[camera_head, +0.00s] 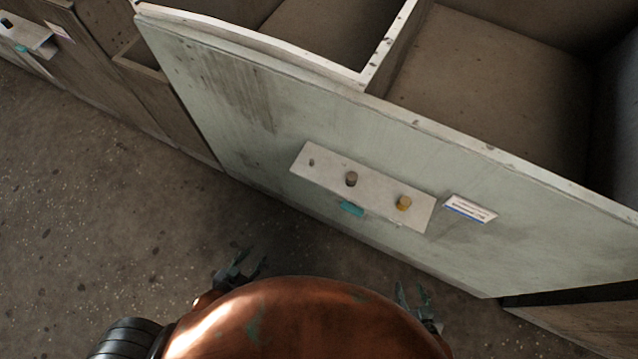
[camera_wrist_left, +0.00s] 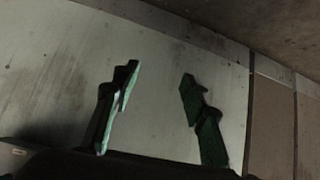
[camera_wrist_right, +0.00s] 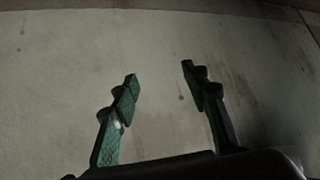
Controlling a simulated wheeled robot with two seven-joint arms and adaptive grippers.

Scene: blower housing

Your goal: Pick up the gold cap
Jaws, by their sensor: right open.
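The gold cap (camera_head: 403,203) sits on the right part of a light grey plate (camera_head: 374,190) fixed to the front of a pale green housing. A dark grey cap (camera_head: 351,179) sits on the plate's middle, with a small dark spot at its left end. My left gripper (camera_head: 243,262) is low and left of the plate; its fingers are apart and empty in the left wrist view (camera_wrist_left: 158,82). My right gripper (camera_head: 413,292) is below the gold cap in the head view, apart from it. It is open and empty in the right wrist view (camera_wrist_right: 159,72). Neither wrist view shows the cap.
The pale green housing front (camera_head: 230,110) stands upright, with open compartments (camera_head: 490,80) behind its top edge. A teal tab (camera_head: 351,209) is under the plate, and a white label (camera_head: 470,208) is to its right. Speckled floor (camera_head: 100,220) lies free at left.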

